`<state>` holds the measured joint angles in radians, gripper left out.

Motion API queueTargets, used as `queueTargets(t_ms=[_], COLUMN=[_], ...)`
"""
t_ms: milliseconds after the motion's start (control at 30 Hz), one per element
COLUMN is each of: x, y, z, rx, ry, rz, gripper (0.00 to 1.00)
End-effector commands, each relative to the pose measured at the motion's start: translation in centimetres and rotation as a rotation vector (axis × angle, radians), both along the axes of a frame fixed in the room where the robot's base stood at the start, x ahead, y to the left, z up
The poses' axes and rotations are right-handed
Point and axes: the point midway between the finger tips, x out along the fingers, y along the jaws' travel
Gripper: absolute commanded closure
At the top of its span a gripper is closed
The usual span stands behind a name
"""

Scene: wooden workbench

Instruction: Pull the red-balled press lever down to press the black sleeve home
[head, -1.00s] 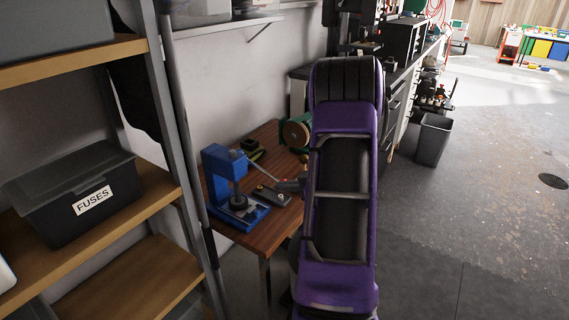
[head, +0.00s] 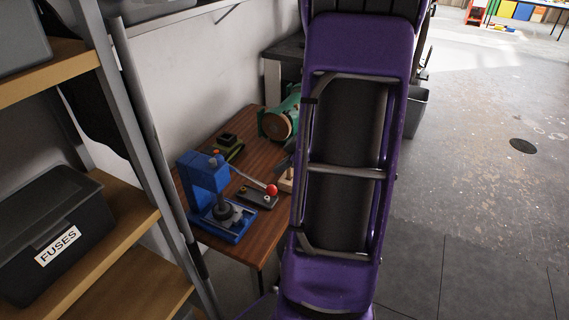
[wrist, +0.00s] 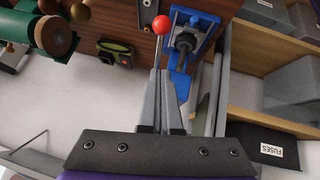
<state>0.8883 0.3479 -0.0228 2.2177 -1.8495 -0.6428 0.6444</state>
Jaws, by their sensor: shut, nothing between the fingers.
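The blue press (head: 200,182) stands on the wooden bench, with its lever rod sloping out to the red ball (head: 271,190), slightly lower than the rod's inner end. A dark cylinder (head: 222,211), seemingly the black sleeve, is upright at the press base; how deep it sits I cannot tell. In the wrist view, my gripper (wrist: 160,72) is shut and empty, its tips just short of the red ball (wrist: 161,25) in the picture. The press (wrist: 191,30) is right of the ball. Whether the fingers touch the lever is unclear. In the head view my purple arm hides most of my gripper.
A green machine (head: 284,118) and a yellow-green device (head: 228,147) stand behind the press on the bench (head: 255,240). A grey button box (head: 258,197) lies beside the press. A shelf with a FUSES bin (head: 52,230) is at left. Open floor lies right.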

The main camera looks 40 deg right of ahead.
Motion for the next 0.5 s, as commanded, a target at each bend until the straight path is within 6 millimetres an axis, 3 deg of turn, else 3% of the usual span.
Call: queueTargets(t_ms=[267,333,500], x=[3.7,3.7,3.7], y=[0.7,0.4,0.0], z=[-4.6,-6.2,-7.9], rx=[0.004,0.004,0.002], ry=[0.001,0.001,-0.001], rz=[0.001,-0.002,-0.002], gripper=[1.0,1.0,1.0])
